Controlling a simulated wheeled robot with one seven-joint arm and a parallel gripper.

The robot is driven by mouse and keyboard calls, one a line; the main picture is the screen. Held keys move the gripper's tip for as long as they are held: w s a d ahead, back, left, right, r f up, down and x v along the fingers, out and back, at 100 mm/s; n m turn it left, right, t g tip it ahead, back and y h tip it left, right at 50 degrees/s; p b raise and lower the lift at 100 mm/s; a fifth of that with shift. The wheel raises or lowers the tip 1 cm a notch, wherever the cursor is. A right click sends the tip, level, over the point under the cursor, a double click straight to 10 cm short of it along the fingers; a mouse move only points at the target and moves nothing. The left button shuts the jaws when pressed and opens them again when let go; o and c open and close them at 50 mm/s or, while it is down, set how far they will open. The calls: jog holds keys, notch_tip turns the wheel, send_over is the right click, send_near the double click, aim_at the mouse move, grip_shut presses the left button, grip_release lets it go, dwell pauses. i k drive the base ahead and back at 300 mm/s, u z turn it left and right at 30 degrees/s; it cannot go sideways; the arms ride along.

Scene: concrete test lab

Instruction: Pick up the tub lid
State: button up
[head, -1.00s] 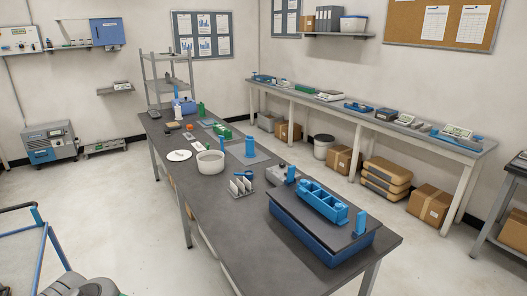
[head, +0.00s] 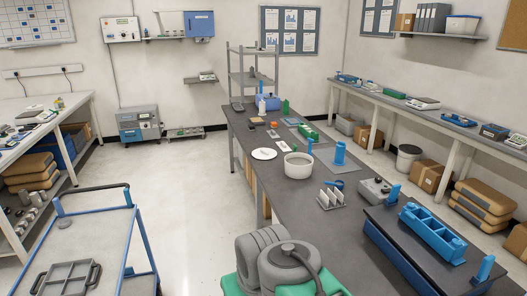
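The tub lid, a flat white disc (head: 264,153), lies on the dark grey top of the long bench (head: 258,191), near its left edge. A round off-white tub (head: 298,168) stands open just to the right of and nearer than the lid, apart from it. Nothing lies on the lid. My gripper is not in view.
A white card holder (head: 331,196), a blue stand (head: 340,153) and a grey device (head: 376,190) share the bench. A blue trolley (head: 92,222) with a grey tray (head: 68,280) stands at lower left. Open floor lies between trolley and bench.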

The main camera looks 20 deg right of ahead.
aim_at(261, 154)
jog(key=i, duration=1.8)
jog(key=z, duration=0.4)
jog(key=i, duration=1.95)
jog(key=z, duration=0.05)
